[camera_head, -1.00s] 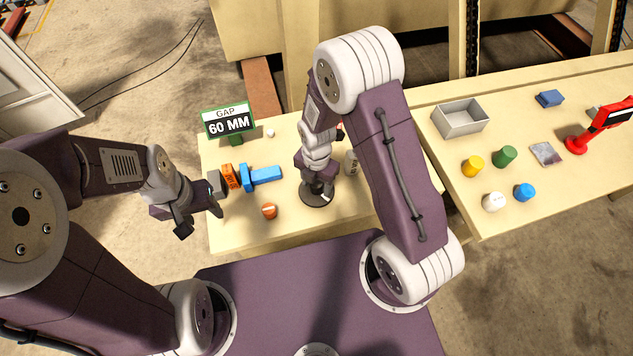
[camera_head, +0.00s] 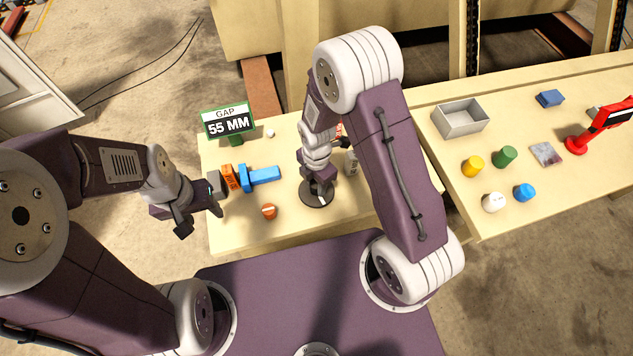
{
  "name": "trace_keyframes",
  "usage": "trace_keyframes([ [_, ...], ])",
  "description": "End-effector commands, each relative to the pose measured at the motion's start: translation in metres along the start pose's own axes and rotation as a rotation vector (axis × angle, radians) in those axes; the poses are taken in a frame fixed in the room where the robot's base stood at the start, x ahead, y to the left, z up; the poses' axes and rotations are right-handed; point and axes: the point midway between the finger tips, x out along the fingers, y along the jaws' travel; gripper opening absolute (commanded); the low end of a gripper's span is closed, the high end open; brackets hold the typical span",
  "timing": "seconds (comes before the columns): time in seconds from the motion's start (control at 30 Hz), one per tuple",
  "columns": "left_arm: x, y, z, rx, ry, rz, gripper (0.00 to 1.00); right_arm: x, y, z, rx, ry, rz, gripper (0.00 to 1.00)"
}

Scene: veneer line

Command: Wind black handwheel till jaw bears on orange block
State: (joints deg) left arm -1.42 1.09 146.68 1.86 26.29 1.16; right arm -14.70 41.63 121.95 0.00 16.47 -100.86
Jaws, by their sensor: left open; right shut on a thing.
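The orange block (camera_head: 230,178), with dark lettering, sits on the left of the near table beside a grey fixed jaw (camera_head: 215,184). The blue jaw (camera_head: 243,179) stands just right of the block; only a thin gap, if any, shows between them. A blue bar (camera_head: 265,175) runs right from the jaw. The black handwheel (camera_head: 309,201) lies at the bar's right, partly hidden by my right gripper. My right gripper (camera_head: 319,187) reaches down and is shut on the handwheel. My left gripper (camera_head: 200,217) is open and empty, off the table's left edge.
A green-framed sign (camera_head: 228,121) reads GAP 55 MM. An orange-and-white knob (camera_head: 269,211) lies in front of the bar. The right table holds a grey bin (camera_head: 460,119), coloured cylinders and a red device (camera_head: 598,124).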

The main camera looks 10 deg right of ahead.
Motion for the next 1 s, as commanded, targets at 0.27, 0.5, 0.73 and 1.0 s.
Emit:
trace_keyframes([
  [0.27, -0.0025, 0.0, -0.0003, 0.0, 0.0, 0.0, 0.53, -0.0014, 0.001, 0.0003, 0.262, 0.0, 0.003, 0.0],
  [0.5, -0.0038, 0.0001, -0.0004, 0.0, 0.0, 0.0, 0.53, -0.0016, 0.0012, 0.0004, 0.49, 0.0, 0.004, 0.0],
  [0.73, -0.0049, 0.0001, -0.0005, 0.0, 0.0, 0.0, 0.53, -0.0017, 0.0014, 0.0004, 0.709, 0.001, 0.004, 0.0],
  [1.0, -0.0061, 0.0001, -0.0006, 0.0, 0.0, 0.0, 0.53, -0.0018, 0.0015, 0.0004, 0.965, 0.001, 0.005, 0.0],
])
